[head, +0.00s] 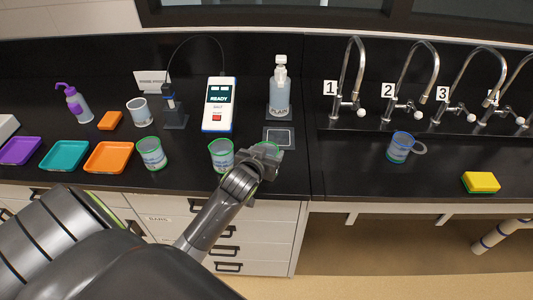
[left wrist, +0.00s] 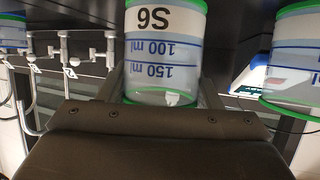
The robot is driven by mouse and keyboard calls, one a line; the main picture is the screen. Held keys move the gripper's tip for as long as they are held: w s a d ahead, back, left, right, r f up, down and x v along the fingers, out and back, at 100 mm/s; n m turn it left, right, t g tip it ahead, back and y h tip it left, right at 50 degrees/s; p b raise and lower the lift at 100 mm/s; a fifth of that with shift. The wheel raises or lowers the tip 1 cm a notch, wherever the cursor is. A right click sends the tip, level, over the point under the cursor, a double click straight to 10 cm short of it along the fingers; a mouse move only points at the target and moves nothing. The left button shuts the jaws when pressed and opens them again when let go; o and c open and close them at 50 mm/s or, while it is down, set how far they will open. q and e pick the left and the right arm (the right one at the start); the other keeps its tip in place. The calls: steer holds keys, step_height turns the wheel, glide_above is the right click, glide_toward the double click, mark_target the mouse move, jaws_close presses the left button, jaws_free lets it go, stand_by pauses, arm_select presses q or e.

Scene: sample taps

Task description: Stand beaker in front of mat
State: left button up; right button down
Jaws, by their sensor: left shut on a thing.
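My left gripper (head: 266,160) is shut on a clear beaker (head: 268,147) with a green rim. In the left wrist view this beaker (left wrist: 165,75) shows upside down between the fingers, with a label reading S6 and blue marks for 100 and 150 ml. The gripper hides most of it in the head view. The beaker is just in front of the small dark mat (head: 279,132) with a pale square outline. I cannot tell whether its base touches the counter. My right gripper is not in view.
A green-rimmed beaker (head: 221,155) stands close left of the held one, another (head: 152,153) farther left. Right are taps (head: 400,100), a blue-rimmed jug (head: 400,148) and a sponge (head: 481,182). The counter right of the mat is clear.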

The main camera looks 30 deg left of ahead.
arm_select(q)
steer(key=shift+f, duration=0.2)
steer(key=shift+f, duration=0.15)
steer(key=o, duration=1)
steer(key=shift+o, duration=0.2)
steer(key=shift+s+r, duration=0.15)
steer(key=shift+r, duration=0.05)
steer(key=b+v, duration=0.1)
steer(key=v, duration=1)
steer(key=shift+s, duration=0.4)
steer(key=shift+d, duration=0.1)
